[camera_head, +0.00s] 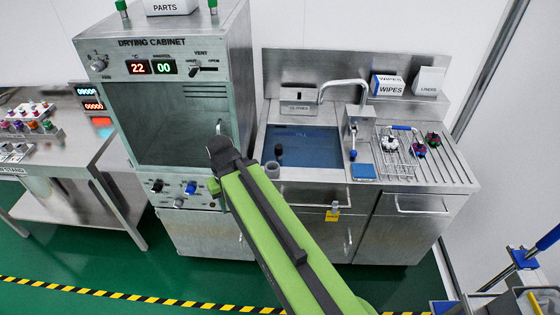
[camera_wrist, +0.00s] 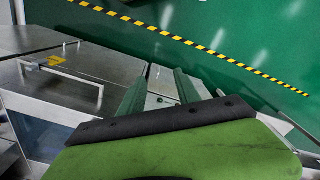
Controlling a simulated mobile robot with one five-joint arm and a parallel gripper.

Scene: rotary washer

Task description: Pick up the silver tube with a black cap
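I cannot make out a silver tube with a black cap for certain in either view. In the head view a small black cylinder (camera_head: 279,149) stands in the sink, and a short grey cylinder (camera_head: 272,169) is at the sink's front edge. Either is too small to identify. My green arm crosses the head view, and its gripper is not clearly seen there.
A drying cabinet (camera_head: 160,60) stands left of the sink unit (camera_head: 455,180). A wire rack (camera_head: 398,160) with coloured items is right of the sink. A bench (camera_head: 75,165) with capped tubes is at far left. The green floor (camera_head: 90,265) in front is mostly clear.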

